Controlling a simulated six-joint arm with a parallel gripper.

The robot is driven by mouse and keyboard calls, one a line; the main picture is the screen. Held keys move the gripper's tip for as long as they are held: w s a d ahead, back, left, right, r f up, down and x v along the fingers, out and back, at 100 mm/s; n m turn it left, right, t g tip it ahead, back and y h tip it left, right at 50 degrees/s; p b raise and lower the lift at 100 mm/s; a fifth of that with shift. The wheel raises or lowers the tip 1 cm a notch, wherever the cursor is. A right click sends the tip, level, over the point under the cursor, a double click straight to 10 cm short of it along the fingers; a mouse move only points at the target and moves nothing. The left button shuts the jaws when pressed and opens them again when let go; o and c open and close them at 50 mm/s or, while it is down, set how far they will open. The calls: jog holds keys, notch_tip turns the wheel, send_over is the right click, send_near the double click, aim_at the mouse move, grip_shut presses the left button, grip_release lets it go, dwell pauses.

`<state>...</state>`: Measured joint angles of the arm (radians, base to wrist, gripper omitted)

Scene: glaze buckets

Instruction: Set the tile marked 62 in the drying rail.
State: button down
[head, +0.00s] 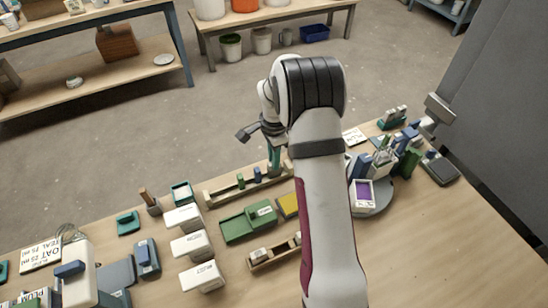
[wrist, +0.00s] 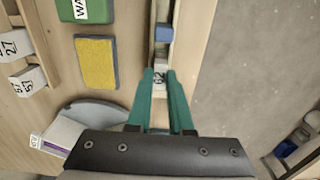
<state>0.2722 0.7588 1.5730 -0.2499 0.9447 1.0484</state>
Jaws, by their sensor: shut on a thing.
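The tile marked 62 (wrist: 159,80) is a small pale block with black digits. My gripper (wrist: 160,75) has teal fingers shut on it in the wrist view. In the head view my gripper (head: 275,158) is at the right end of the long wooden drying rail (head: 215,199), and the tile is hidden there. The rail also shows in the wrist view (wrist: 179,25), with a blue piece (wrist: 163,34) in its channel just beyond the tile. The tile lines up with the channel. I cannot tell whether it touches the rail's floor.
A wooden rack (wrist: 37,45) holds tiles marked 27 and 57. A yellow sponge (wrist: 96,63), a green box (wrist: 85,10) and a grey disc (wrist: 115,112) are near the rail. Tools and containers crowd the bench's right end (head: 385,160). White boxes (head: 190,245) stand left.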

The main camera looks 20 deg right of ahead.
jog(key=shift+f, duration=0.3)
jog(key=c, duration=0.7)
grip_release()
jog(key=shift+c, duration=0.2)
notch_tip(320, 180, up, 7)
jog(key=s+a+r+n+y, duration=0.1)
jog(key=s+a+r+n, duration=0.35)
jog(key=s, duration=0.35)
jog(key=s+a+r+n, duration=0.3)
jog(key=s+a+r, duration=0.3)
jog(key=s, duration=0.3)
jog(key=s+a+n, duration=0.2)
jog(key=s, duration=0.5)
jog(key=s+a+f+n, duration=0.1)
jog(key=s+a+n, duration=0.2)
jog(key=s, duration=0.3)
jog(key=shift+s+y, duration=0.35)
jog(key=shift+y, duration=0.05)
